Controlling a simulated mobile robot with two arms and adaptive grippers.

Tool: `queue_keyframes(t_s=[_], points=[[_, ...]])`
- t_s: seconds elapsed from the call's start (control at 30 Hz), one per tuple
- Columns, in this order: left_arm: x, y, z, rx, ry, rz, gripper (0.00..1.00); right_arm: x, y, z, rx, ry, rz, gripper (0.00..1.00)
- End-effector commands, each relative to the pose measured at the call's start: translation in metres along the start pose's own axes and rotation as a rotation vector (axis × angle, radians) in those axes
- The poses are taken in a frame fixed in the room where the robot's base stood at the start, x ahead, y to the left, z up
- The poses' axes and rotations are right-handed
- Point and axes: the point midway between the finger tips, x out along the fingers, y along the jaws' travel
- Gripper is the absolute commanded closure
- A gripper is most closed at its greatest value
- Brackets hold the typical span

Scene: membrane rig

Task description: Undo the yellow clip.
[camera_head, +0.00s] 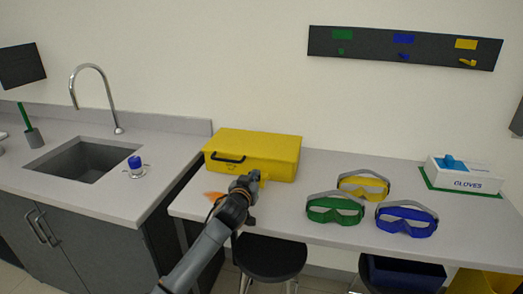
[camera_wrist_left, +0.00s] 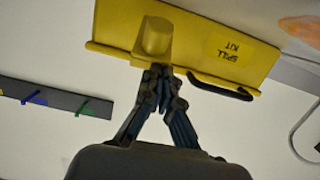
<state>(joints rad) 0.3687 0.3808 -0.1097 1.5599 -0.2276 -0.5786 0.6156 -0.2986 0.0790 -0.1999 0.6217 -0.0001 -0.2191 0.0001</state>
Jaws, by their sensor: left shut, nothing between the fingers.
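The yellow spill kit case (camera_head: 262,148) lies closed on the bench; its front also shows upside down in the left wrist view (camera_wrist_left: 215,30). The yellow clip (camera_wrist_left: 155,36) is a block on the case's front, beside the black handle (camera_wrist_left: 222,88). In the head view, the clip is mostly hidden by my left gripper (camera_head: 256,182). In the left wrist view, my left gripper (camera_wrist_left: 158,76) is shut and empty, with its fingertips right at the clip's edge. I cannot tell whether they touch it. My right gripper is not in view.
Yellow (camera_head: 363,184), green (camera_head: 335,208) and blue goggles (camera_head: 406,220) lie right of the case. A glove box (camera_head: 465,178) is farther right. An orange item (camera_head: 213,195) is partly behind my arm. A black stool (camera_head: 270,258) stands below the bench.

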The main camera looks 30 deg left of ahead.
Motion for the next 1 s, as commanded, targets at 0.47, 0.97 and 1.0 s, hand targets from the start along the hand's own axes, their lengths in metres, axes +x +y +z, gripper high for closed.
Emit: queue_keyframes(t_s=[0.47,0.97,1.0], points=[[-0.006,-0.006,-0.034,0.001,0.0,0.001,1.0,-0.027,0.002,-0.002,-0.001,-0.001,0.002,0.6],[-0.083,-0.006,-0.038,-0.001,0.0,0.0,1.0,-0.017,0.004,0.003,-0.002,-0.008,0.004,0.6],[-0.086,-0.006,-0.038,-0.001,-0.001,-0.001,1.0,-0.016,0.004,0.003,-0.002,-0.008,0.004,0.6]])
